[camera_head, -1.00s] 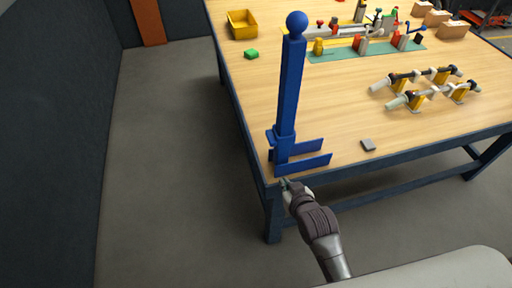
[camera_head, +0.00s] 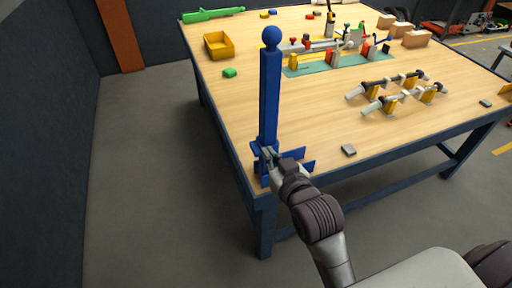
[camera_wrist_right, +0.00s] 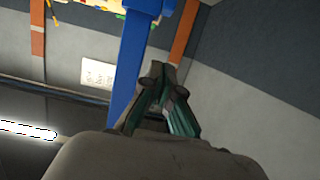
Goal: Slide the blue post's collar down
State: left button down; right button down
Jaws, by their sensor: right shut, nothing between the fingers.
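The blue post (camera_head: 269,95) stands upright at the table's near left corner, with a ball on top. A blue collar (camera_head: 256,147) sits around its lower part, just above flat blue plates (camera_head: 299,165) that stick out to the right. My right gripper (camera_head: 268,154) is shut and empty, and its tips overlap the collar in the head view. I cannot tell whether they touch it. In the right wrist view the post (camera_wrist_right: 130,62) rises beside the shut fingers (camera_wrist_right: 157,70). The gripper hides part of the collar and the post's foot. My left gripper is not in view.
The floor left of the table is clear. A dark wall (camera_head: 45,120) stands farther left.

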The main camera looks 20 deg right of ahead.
jog(key=p, duration=0.2)
send_over(256, 153)
jog(key=f, duration=0.2)
notch_tip(256, 153, down, 2)
jog(key=shift+f, duration=1.1)
notch_tip(256, 153, down, 8)
jog(key=b, duration=0.3)
jog(key=shift+r, duration=0.15)
jog(key=shift+s, duration=0.1)
